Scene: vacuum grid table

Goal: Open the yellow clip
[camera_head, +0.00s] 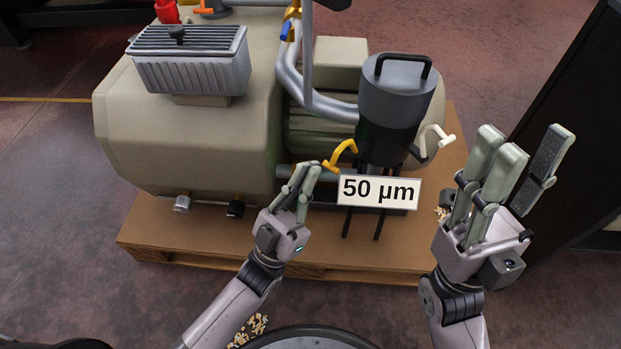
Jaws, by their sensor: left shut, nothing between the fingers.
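The yellow clip (344,152) is on the left side of the dark grey cylindrical canister (392,100), beside the body of the machine. It angles down to the left from the canister. My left gripper (308,168) is shut and empty, with its fingertips just left of the clip's lower end. I cannot tell whether they touch it. My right gripper (530,150) is open and empty, raised at the right of the canister with its fingers pointing up.
A cream-coloured clip (433,140) sits on the canister's right side. A "50 µm" sign (379,191) is in front of the canister. The large beige machine (190,140) stands on a wooden pallet (200,232). A dark panel (580,110) stands at the right.

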